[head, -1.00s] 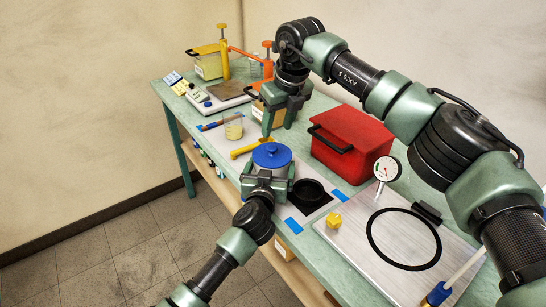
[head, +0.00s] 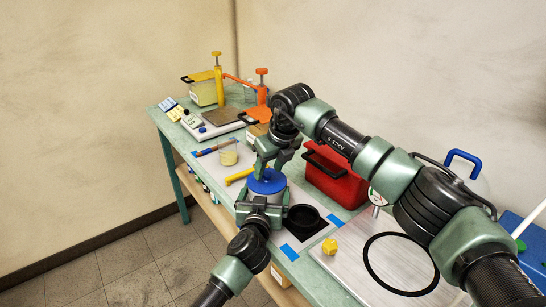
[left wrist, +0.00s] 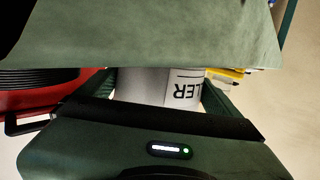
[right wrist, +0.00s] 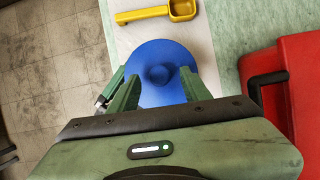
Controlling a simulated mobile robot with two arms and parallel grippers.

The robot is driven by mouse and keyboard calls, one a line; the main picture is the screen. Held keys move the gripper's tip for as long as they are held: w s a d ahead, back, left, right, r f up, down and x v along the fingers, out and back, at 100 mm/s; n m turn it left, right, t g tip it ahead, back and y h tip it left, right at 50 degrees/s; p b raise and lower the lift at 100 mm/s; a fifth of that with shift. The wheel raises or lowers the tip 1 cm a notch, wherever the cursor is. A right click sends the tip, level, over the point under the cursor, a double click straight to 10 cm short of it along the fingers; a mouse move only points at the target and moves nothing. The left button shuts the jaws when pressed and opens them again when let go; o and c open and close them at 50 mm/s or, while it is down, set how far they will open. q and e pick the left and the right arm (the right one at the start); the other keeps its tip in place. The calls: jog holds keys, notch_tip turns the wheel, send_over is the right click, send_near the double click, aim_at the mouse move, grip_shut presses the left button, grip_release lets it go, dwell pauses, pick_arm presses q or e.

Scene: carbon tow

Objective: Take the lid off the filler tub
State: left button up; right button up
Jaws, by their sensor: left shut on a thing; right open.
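The filler tub (left wrist: 160,88) is a pale cylinder with dark lettering, standing on the mat near the table's front edge. Its blue lid (head: 267,182) is on top, with a round knob (right wrist: 159,74) in the middle. My left gripper (head: 262,212) is shut on the tub body from the front; its fingers flank the tub in the left wrist view. My right gripper (right wrist: 158,85) is open above the lid, a finger on each side of the knob in that view. The gap between fingertips and lid is hard to judge.
A red box (head: 335,184) with a black handle stands right of the tub. A yellow knob-like block (head: 329,246) sits front right.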

aim_at(268, 174)
jog(key=shift+x, duration=0.9)
jog(key=shift+c, duration=0.3)
jog(key=shift+r, duration=0.1)
grip_shut()
jog(key=shift+r, duration=0.2)
jog(key=shift+r, duration=0.9)
jog(key=shift+r, duration=0.1)
jog(key=shift+r, duration=1.9)
pick_arm(q)
jog(key=o, duration=1.7)
